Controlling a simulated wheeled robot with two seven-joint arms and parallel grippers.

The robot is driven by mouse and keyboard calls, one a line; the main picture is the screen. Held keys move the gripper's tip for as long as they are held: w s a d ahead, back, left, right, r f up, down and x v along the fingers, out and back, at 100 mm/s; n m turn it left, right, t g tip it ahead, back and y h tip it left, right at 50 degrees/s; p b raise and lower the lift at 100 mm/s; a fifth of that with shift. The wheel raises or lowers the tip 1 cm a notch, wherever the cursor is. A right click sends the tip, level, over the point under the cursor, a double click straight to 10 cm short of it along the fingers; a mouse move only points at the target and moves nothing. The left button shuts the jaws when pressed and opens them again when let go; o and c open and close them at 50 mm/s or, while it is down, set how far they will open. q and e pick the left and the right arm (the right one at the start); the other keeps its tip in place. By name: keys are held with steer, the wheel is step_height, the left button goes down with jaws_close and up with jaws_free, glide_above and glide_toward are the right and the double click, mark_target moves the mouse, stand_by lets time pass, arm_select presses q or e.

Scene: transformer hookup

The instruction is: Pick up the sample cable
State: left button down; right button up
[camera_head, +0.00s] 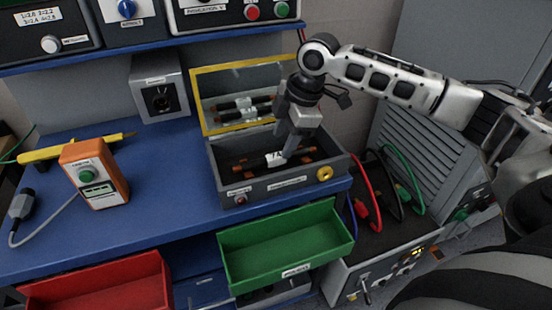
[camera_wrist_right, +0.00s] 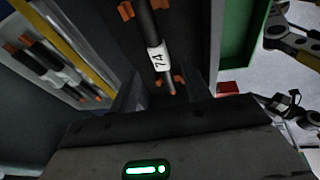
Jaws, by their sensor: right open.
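The sample cable (camera_head: 268,161) is a dark rod with copper-coloured ends and a white label. It lies inside an open grey box (camera_head: 238,194) on the blue bench. In the right wrist view the cable (camera_wrist_right: 155,30) shows its label, marked 74. My right gripper (camera_head: 287,150) reaches down into the box over the cable and hides part of it. In the right wrist view my open right gripper (camera_wrist_right: 172,92) has its fingers on either side of the cable's near end; I cannot tell if they touch it. My left gripper is not in view.
The box's yellow-framed lid (camera_head: 240,67) stands open behind and reflects the cable. A green bin (camera_head: 285,245) and a red bin (camera_head: 100,285) hang at the bench front. An orange tester (camera_head: 94,174) stands left. Red, black and green leads (camera_head: 368,195) lie right of the box.

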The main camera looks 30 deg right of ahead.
mark_target(275, 156)
steer(key=x, duration=0.5)
jaws_close()
steer(key=shift+r, duration=0.1)
steer(key=shift+r, duration=0.6)
steer(key=s+a+r, duration=0.2)
steer(key=s+r, duration=0.3)
steer(key=s, duration=0.1)
steer(key=s+a+r, duration=0.3)
steer(key=s+r, duration=0.3)
steer(key=shift+s+a+r, duration=0.35)
steer(key=shift+s, duration=0.05)
